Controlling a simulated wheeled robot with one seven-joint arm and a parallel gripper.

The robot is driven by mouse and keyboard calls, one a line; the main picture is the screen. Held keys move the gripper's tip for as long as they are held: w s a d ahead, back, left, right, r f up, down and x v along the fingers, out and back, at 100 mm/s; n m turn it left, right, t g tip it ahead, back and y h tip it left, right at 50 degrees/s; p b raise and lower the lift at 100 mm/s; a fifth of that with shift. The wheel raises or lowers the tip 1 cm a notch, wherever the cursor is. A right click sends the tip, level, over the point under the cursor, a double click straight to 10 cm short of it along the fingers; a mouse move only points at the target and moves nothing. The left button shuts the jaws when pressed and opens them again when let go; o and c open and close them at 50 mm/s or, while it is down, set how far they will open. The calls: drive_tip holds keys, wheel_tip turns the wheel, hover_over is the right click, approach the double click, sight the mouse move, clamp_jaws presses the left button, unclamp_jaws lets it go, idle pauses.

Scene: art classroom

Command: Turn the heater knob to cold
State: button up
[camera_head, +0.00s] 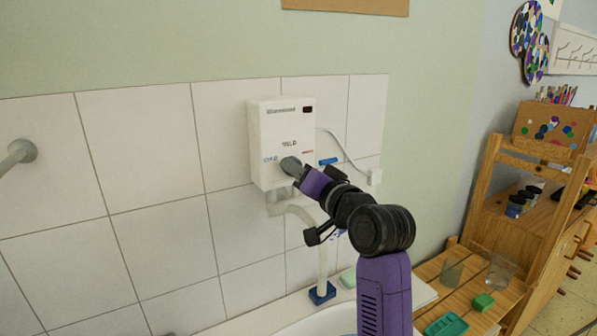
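The white heater box (283,122) is mounted on the tiled wall in the middle of the view. Small lettering shows on its front, with a blue mark at lower left and a red mark at lower right. A grey knob (290,165) sits low on its front, between these marks. My gripper (299,172) is right at the knob, reaching in from the lower right. Its fingertips are too small and covered to tell whether they grip the knob or only touch it. The knob's pointing direction is not clear.
A pale pipe (323,255) runs down below the heater to a blue-based fitting at the sink (290,318). A white cable leads to a wall outlet (375,176). A wooden slatted shelf (470,285) with cups and green items stands at right.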

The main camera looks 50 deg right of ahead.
drive_tip(key=o, duration=0.4)
drive_tip(key=b+v, duration=0.1)
drive_tip(key=v, duration=0.7)
drive_tip(key=shift+b, duration=0.3)
drive_tip(key=shift+w, duration=0.1)
